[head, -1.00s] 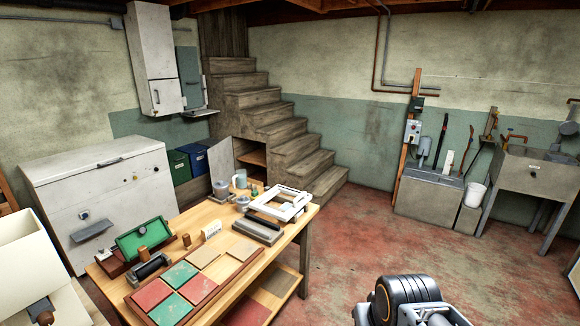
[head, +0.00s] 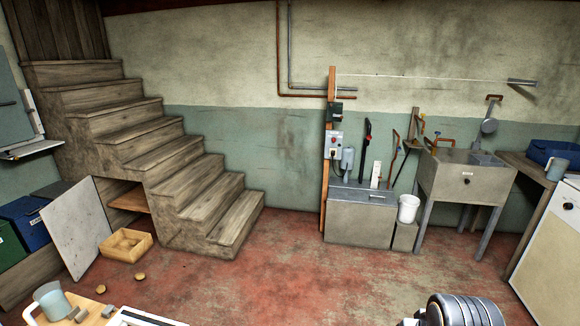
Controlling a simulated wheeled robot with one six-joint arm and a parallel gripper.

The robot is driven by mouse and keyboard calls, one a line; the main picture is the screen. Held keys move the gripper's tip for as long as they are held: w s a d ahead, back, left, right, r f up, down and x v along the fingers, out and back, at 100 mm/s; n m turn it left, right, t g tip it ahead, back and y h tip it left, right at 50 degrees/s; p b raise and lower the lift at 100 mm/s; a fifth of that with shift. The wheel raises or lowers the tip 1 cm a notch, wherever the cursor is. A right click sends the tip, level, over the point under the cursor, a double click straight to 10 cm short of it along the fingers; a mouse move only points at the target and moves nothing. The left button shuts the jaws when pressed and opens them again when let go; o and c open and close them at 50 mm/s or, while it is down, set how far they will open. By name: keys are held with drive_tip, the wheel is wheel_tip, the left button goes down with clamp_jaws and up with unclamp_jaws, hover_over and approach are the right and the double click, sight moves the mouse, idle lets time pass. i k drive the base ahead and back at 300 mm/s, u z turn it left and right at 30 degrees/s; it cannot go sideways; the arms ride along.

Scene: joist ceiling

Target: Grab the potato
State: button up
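Two small brown-tan rounded lumps lie on the red floor in front of the stairs. The left lump (head: 113,268) and the right lump (head: 139,277) are potato-sized, but they are too small in the head view to tell if either is a potato. A shallow wooden box (head: 126,245) stands just behind them, and what it holds is unclear. Only a dark ribbed part of my arm shows at the bottom right; my gripper's fingers are out of view.
Wooden stairs (head: 170,150) rise at the left, with an open pale panel (head: 78,228) beside them. A workbench corner (head: 90,311) with a mug (head: 50,301) is at the lower left. A sink (head: 465,180) and white cabinet (head: 550,250) stand right. The middle floor is clear.

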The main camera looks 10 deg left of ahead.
sight(140, 277)
drive_tip(key=u, duration=0.25)
drive_tip(key=i, duration=1.65)
drive_tip(key=u, duration=1.45)
drive_tip(key=i, duration=1.05)
drive_tip(key=u, duration=1.25)
drive_tip(key=i, duration=3.3)
drive_tip(key=u, duration=1.1)
drive_tip(key=i, duration=1.45)
drive_tip(key=z, duration=0.6)
